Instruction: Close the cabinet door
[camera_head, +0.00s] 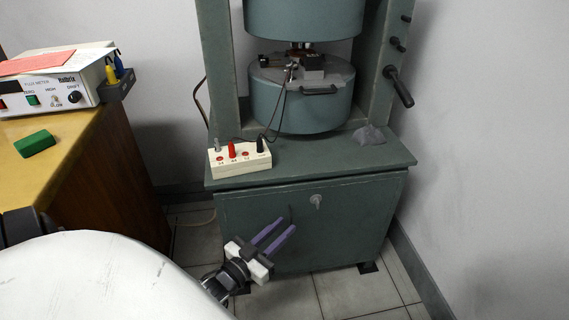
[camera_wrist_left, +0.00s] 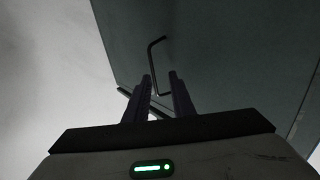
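The green cabinet (camera_head: 250,178) stands below the magnet. Its front door (camera_head: 350,225) has a small lock or knob (camera_head: 316,201) and a thin bar handle (camera_head: 291,213). I cannot tell for sure how far the door stands open; a dark line shows under the cabinet top at the right. My left gripper (camera_head: 288,226) is in front of the lower door, its two purple fingers apart and pointing up toward the handle. In the left wrist view the bent handle (camera_wrist_left: 152,60) shows just beyond and between the fingertips (camera_wrist_left: 159,75); contact is unclear. My right gripper is out of view.
A wooden desk (camera_head: 85,165) at the left carries a flux meter (camera_head: 50,90) and a green block (camera_head: 35,144). A connector box (camera_head: 240,160) with cables sits on the cabinet top. A wall (camera_head: 480,130) stands close at the right. Tiled floor (camera_head: 345,290) is free in front.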

